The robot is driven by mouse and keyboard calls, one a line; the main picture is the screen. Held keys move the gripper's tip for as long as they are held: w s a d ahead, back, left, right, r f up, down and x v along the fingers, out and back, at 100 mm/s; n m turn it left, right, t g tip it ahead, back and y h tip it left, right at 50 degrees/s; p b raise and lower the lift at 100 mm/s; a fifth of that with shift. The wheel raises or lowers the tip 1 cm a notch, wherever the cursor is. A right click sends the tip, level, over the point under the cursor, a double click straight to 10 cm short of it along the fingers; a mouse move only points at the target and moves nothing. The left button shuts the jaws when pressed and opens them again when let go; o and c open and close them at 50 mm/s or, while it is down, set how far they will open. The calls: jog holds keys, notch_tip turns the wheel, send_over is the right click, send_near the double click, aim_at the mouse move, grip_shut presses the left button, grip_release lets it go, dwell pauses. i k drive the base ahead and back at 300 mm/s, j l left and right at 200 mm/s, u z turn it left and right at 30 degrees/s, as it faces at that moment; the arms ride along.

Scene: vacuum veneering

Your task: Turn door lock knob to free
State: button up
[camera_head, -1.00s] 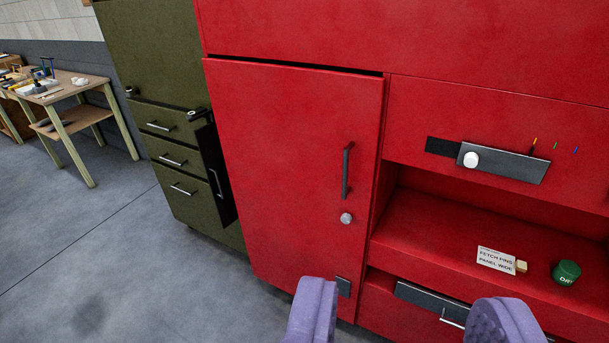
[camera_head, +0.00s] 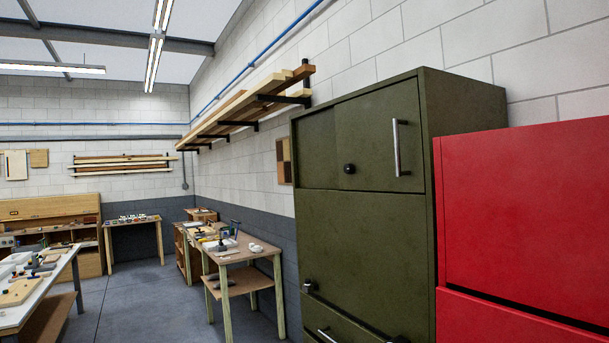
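A dark green cabinet (camera_head: 362,235) stands right of the middle. Its upper door has a vertical silver handle (camera_head: 397,148) and a round black knob (camera_head: 349,169) to the left of that handle. Another small knob (camera_head: 309,286) sits lower on its left edge, and a dark one (camera_head: 398,340) is cut by the bottom edge. The upper part of the red cabinet (camera_head: 530,210) is at the right; its door handle and the round knob below it are out of view. I cannot tell which knob is the door lock. My gripper is out of view.
A wooden side table (camera_head: 237,256) with tools stands left of the green cabinet. A workbench (camera_head: 38,290) is at the left, with open grey floor (camera_head: 145,305) between. A lumber rack (camera_head: 250,103) hangs on the wall above.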

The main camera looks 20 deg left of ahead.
aim_at(348, 167)
jog(key=i+j, duration=0.35)
jog(key=j, duration=0.15)
jog(key=i+j, duration=0.4)
jog(key=i, duration=0.05)
